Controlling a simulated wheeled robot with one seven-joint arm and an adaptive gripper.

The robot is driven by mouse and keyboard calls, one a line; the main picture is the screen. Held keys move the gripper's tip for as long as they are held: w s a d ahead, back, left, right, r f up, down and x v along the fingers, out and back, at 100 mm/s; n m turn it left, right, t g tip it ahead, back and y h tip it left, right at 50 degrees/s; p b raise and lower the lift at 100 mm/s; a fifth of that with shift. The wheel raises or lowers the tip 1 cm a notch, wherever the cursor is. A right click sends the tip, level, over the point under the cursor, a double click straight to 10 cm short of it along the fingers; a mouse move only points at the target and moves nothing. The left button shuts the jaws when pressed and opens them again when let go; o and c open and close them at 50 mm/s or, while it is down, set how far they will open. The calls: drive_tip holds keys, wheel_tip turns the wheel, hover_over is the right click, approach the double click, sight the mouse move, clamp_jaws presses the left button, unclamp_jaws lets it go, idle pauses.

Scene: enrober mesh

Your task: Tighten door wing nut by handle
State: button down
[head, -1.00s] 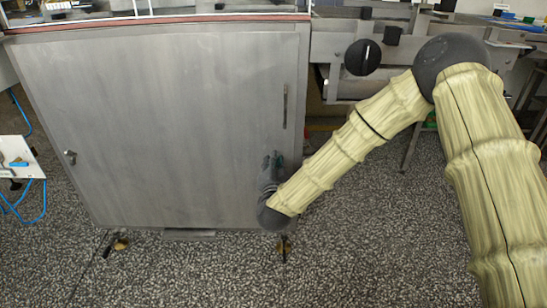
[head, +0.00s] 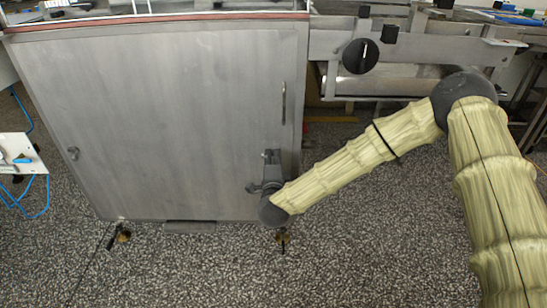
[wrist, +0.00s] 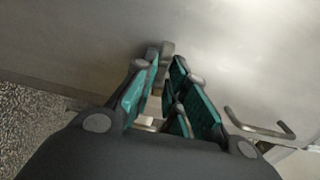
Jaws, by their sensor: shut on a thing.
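The grey metal door (head: 180,120) fills the left and middle of the head view. Its bar handle (head: 283,102) is near the right edge and also shows at the right of the wrist view (wrist: 260,125). My gripper (head: 270,156) is at the door's lower right, below the handle. In the wrist view my gripper (wrist: 166,62) has its teal-padded fingers close together around a small grey piece, which looks like the wing nut (wrist: 167,47). The fingers hide most of it. In the head view my gripper hides the nut.
Another small fastener (head: 72,154) is on the door's left edge. A black knob (head: 361,56) sits on the machine at upper right. The speckled floor (head: 360,250) in front is clear.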

drive_tip(key=shift+d, duration=0.1)
idle(0.5)
drive_tip(key=c, duration=1.5)
unclamp_jaws()
drive_tip(key=s, duration=1.2)
drive_tip(key=shift+f, duration=0.15)
